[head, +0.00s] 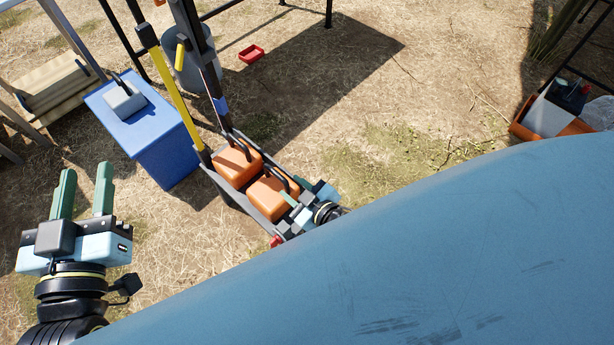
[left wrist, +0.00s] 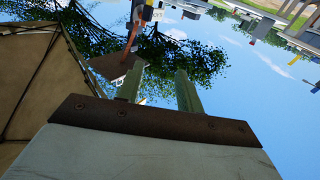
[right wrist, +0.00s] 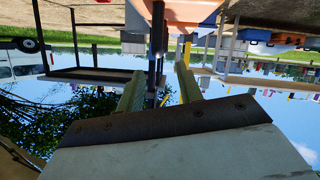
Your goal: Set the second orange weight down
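Two orange weights with dark handles sit side by side in a long grey tray (head: 222,186). The farther weight (head: 237,165) lies toward the yellow lever, and the nearer weight (head: 272,197) toward my body. My right gripper (head: 290,200) is at the nearer weight's right side, close to its handle, partly hidden by my body. In the right wrist view its fingers (right wrist: 160,80) stand apart, with dark bars showing between or behind them; contact cannot be told. Orange shows above them. My left gripper (head: 86,172) is open and empty, left of the tray, fingers pointing away.
A blue box (head: 168,150) with a grey handled block (head: 123,102) on top stands left of the tray. A yellow lever (head: 172,85) and dark mast rise at the tray's far end. A grey bucket (head: 196,68) and red dish (head: 251,53) lie beyond.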

